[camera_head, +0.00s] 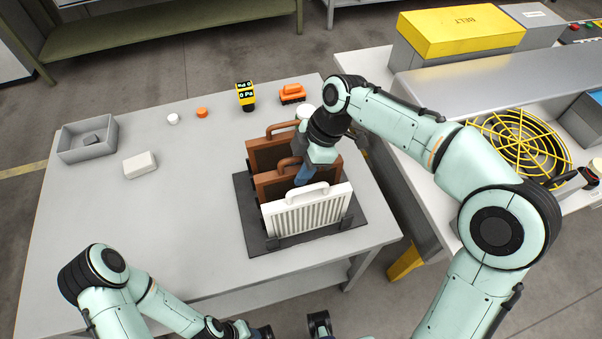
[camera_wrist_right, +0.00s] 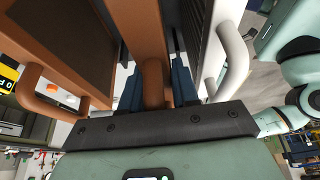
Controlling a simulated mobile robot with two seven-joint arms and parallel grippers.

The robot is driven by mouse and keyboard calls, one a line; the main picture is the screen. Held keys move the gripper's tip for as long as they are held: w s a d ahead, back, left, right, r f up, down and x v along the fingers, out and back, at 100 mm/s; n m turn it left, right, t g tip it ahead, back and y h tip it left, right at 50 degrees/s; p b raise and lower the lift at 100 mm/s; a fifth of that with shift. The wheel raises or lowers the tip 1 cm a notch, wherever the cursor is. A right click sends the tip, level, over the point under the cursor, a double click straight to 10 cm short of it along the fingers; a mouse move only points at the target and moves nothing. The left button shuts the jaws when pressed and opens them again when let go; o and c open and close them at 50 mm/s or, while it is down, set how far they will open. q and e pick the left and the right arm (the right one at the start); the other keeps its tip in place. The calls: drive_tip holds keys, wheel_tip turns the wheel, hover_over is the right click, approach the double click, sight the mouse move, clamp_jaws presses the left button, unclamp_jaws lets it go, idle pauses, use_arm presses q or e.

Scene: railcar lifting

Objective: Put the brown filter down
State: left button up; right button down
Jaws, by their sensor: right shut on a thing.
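Two brown filters and a white ribbed filter (camera_head: 310,214) stand upright in a row on a dark rack (camera_head: 246,213). The middle brown filter (camera_head: 270,187) is between the rear brown filter (camera_head: 262,152) and the white one. My right gripper (camera_head: 303,173) is shut on the middle brown filter's handle; the right wrist view shows the blue fingers around this handle (camera_wrist_right: 153,88). The rear brown filter is at left there (camera_wrist_right: 70,35), and the white filter's handle (camera_wrist_right: 234,60) at right. The filter's lower edge is hidden, so I cannot tell whether it touches the rack. My left gripper is mostly cut off at the bottom edge.
A grey tray (camera_head: 71,153), a white block (camera_head: 140,164), small caps, a yellow gauge (camera_head: 245,94) and an orange item (camera_head: 292,92) lie on the table (camera_head: 170,240). A bench with a yellow fan guard (camera_head: 520,147) stands at right. The table's left front is clear.

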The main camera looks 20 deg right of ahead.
drive_tip(key=shift+f, duration=1.2)
drive_tip(key=c, duration=0.8)
unclamp_jaws()
drive_tip(key=shift+c, duration=0.2)
drive_tip(key=p+v, duration=0.2)
drive_tip(key=v, duration=1)
drive_tip(key=shift+s, duration=0.1)
